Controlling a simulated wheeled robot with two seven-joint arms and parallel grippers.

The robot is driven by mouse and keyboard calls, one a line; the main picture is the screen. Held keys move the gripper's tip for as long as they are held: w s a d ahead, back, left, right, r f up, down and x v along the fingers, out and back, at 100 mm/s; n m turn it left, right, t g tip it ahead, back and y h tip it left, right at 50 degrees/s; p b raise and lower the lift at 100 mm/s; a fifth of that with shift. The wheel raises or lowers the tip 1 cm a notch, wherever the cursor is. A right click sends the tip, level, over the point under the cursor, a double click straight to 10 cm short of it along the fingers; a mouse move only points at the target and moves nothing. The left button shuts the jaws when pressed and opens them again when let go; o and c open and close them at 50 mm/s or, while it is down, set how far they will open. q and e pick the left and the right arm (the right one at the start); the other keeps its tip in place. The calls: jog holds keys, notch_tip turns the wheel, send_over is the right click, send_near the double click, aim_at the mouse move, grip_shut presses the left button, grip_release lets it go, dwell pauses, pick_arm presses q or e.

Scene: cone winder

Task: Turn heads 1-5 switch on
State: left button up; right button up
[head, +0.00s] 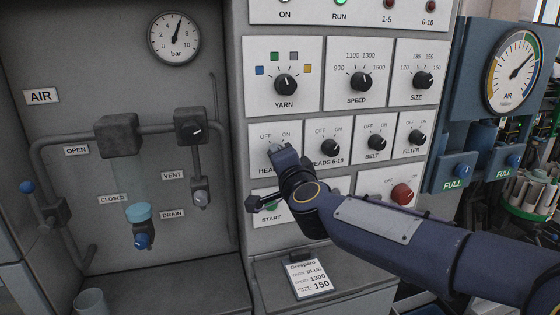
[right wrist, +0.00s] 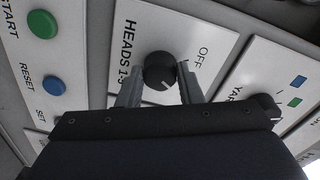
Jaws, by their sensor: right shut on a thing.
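The heads 1-5 switch (right wrist: 159,70) is a round black knob on a white plate in the right wrist view. My right gripper (right wrist: 161,84) is shut on it, one finger on each side. A white mark on the knob points toward the lower right of that view, away from the word OFF. The word ON is hidden there by a finger. In the head view, my right gripper (head: 277,151) covers the knob, while OFF and ON show above it on the heads 1-5 plate (head: 257,141). My left gripper is not in view.
The heads 6-10 knob (head: 330,147) is close on the right, and the yarn knob (head: 286,84) is above. A green start button (right wrist: 42,24) and blue reset button (right wrist: 53,86) lie beside the plate. A red knob (head: 402,194) sits lower right. A card (head: 309,279) stands below.

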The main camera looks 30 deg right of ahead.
jog(key=o, duration=1)
jog(key=shift+c, duration=0.2)
jog(key=v, duration=0.7)
jog(key=shift+s+p, duration=0.3)
jog(key=shift+s, duration=0.1)
